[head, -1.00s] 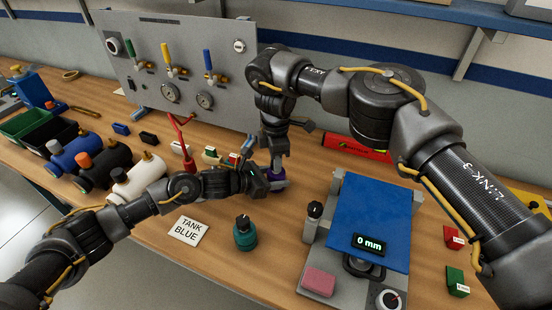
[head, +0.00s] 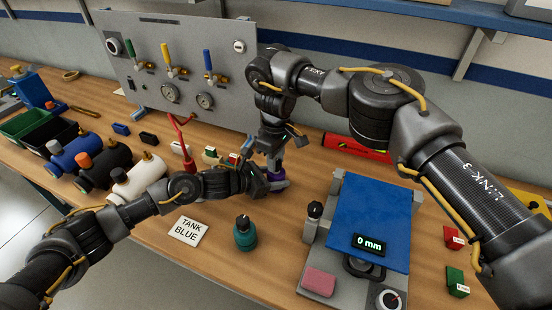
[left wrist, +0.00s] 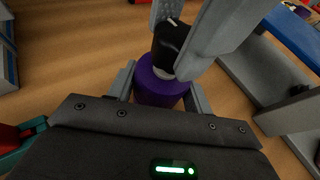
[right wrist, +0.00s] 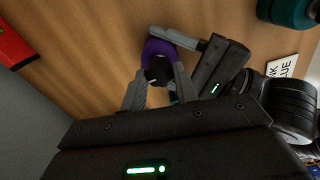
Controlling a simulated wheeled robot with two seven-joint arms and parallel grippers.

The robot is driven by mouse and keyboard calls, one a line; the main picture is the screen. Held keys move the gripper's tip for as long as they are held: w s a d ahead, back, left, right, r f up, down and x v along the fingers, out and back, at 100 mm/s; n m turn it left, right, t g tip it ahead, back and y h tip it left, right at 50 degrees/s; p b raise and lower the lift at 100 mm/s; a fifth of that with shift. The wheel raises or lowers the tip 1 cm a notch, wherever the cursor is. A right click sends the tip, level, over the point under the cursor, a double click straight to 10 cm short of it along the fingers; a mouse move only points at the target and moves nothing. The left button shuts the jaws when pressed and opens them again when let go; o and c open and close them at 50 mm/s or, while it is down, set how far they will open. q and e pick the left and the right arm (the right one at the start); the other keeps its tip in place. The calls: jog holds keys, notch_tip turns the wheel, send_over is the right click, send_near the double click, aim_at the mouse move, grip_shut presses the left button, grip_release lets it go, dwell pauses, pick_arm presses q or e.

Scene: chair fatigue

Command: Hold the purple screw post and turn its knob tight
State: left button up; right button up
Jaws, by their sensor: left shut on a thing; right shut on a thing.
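The purple screw post (head: 279,185) stands upright on the bench, mostly hidden by my grippers in the head view. In the left wrist view, its purple body (left wrist: 158,90) sits between the fingers of my left gripper (left wrist: 160,88), which is shut on it from the side. Its black knob (left wrist: 171,42) is on top, with a pale collar below it. My right gripper (right wrist: 158,76) comes from above and is shut on the knob (right wrist: 158,72); the purple body (right wrist: 156,48) shows around it.
A teal screw post (head: 245,236) and a "TANK BLUE" card (head: 188,231) are in front. A blue-topped device (head: 368,215) reading 0 mm stands to the right. The valve panel (head: 180,65) is behind, and several tanks (head: 102,163) lie left. Bare bench lies around the post.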

jog(key=shift+m, duration=0.4)
jog(key=o, duration=1)
notch_tip(320, 180, up, 12)
dwell(0.3)
pick_arm(q)
jog(key=o, duration=1.4)
jog(key=shift+a, duration=0.1)
